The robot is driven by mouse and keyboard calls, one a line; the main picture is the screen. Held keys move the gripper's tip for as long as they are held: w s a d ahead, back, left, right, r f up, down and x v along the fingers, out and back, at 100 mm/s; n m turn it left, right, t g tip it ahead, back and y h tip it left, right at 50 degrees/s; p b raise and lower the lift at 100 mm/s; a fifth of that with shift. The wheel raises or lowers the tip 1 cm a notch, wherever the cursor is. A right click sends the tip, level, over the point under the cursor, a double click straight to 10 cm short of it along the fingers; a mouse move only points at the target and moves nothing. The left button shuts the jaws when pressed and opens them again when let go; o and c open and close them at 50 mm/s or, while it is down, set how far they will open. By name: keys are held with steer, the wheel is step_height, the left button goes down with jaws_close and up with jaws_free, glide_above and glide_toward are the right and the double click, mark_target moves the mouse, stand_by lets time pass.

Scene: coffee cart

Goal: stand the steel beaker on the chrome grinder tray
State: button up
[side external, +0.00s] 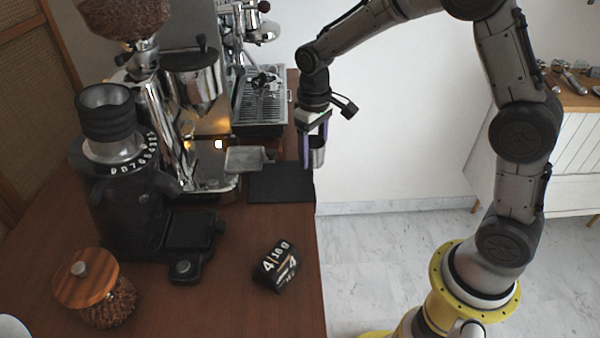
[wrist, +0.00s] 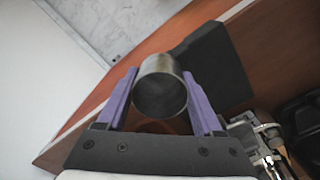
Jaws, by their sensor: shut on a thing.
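The steel beaker (side external: 317,153) is between the purple fingers of my gripper (side external: 314,150), at the right edge of the wooden counter, near the black mat. In the wrist view the beaker (wrist: 161,86) shows its open mouth, and my gripper (wrist: 162,100) is shut on its sides. The beaker looks upright in the side view and is held above the counter's edge level. The chrome grinder tray (side external: 210,184) is at the foot of the chrome grinder (side external: 165,120), left of the beaker. Nothing stands on the part of the tray that I see.
A black mat (side external: 280,184) lies at the counter's right edge, with a grey tamper-like piece (side external: 246,158) beside it. A black grinder (side external: 125,200), a flip clock (side external: 277,266) and a wooden-lidded bean jar (side external: 95,290) stand nearer. The espresso machine (side external: 262,100) is behind.

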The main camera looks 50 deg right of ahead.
steer(key=shift+w+d+f, duration=0.1)
steer(key=shift+d+f, duration=0.05)
steer(key=shift+d, duration=0.05)
steer(key=shift+s+m, duration=0.25)
steer(key=shift+m, duration=0.15)
steer(key=shift+s+r, duration=0.15)
steer(key=shift+r, duration=0.15)
steer(key=s+a+r+n, duration=0.2)
steer(key=s+a+r, duration=0.2)
steer(key=a, duration=0.7)
steer(key=s+a+r+n, duration=0.2)
steer(key=s+a+r, duration=0.15)
steer(key=a, duration=0.75)
steer(key=s+a+r+n, duration=0.25)
steer(key=s+a, duration=0.25)
steer(key=a, duration=0.6)
glide_above(162, 313)
steer(key=f, duration=0.8)
steer(key=shift+s+d+f, duration=0.15)
steer(key=shift+s+d, duration=0.2)
steer(key=shift+w+a+f, duration=0.3)
steer(key=shift+a+f, duration=0.05)
steer(key=shift+f, duration=1.7)
